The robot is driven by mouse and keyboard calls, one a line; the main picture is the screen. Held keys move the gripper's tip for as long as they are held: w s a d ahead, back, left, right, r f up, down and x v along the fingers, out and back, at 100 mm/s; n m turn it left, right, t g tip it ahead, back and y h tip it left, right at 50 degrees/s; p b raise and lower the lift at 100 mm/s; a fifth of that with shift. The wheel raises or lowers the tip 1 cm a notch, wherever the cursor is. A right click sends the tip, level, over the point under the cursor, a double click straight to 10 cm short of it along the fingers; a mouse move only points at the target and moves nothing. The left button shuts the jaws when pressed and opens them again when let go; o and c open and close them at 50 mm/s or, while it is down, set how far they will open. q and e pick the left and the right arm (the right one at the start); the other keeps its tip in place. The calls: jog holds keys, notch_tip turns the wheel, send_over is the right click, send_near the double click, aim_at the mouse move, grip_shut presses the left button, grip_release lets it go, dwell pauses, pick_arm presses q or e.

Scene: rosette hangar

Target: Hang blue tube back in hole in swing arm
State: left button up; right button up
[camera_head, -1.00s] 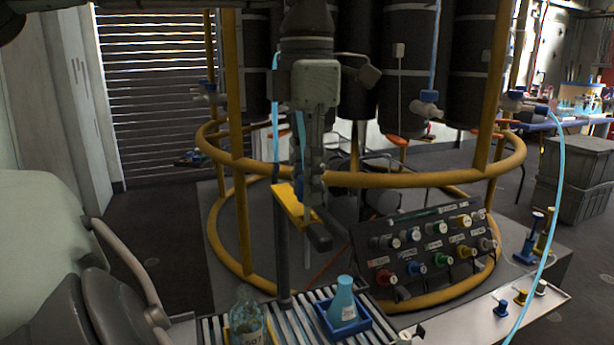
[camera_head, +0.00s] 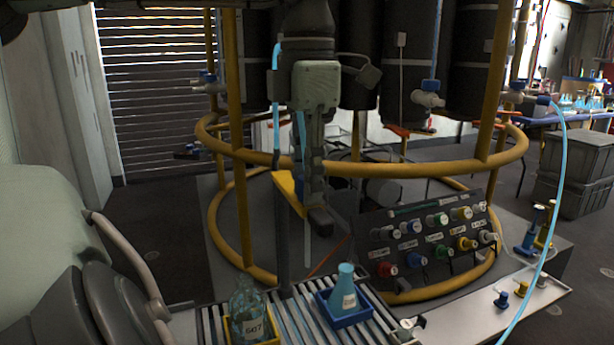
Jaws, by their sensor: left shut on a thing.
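My left gripper (camera_head: 314,190) comes down in the middle of the head view, its fingers pointing downward. It is shut on the blue tube (camera_head: 301,128), whose pale lower end (camera_head: 307,245) hangs below the fingers. A further blue length (camera_head: 277,110) hangs just left of the gripper. The yellow swing arm (camera_head: 288,188) sits on a dark post directly beside and partly behind the fingers. Its hole is hidden, and I cannot tell whether the tube is in it or in front of it. My right gripper is not in view.
A yellow ring frame (camera_head: 400,169) surrounds the black cylinders behind. Below are a slatted rack (camera_head: 275,318), a labelled bottle (camera_head: 247,312), a flask (camera_head: 345,290) in a blue tray (camera_head: 330,313), and a knob panel (camera_head: 425,240). Another blue hose (camera_head: 552,220) hangs at right.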

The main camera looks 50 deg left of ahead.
pick_arm(q)
jog(key=shift+f, duration=0.15)
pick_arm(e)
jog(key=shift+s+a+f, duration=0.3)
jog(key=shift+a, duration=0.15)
pick_arm(q)
jog(key=o, duration=1.6)
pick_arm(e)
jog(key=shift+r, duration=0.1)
pick_arm(q)
jog(key=shift+r+p, duration=1.85)
jog(key=shift+r, duration=0.25)
jog(key=shift+r+p, duration=0.8)
jog(key=shift+r, duration=0.15)
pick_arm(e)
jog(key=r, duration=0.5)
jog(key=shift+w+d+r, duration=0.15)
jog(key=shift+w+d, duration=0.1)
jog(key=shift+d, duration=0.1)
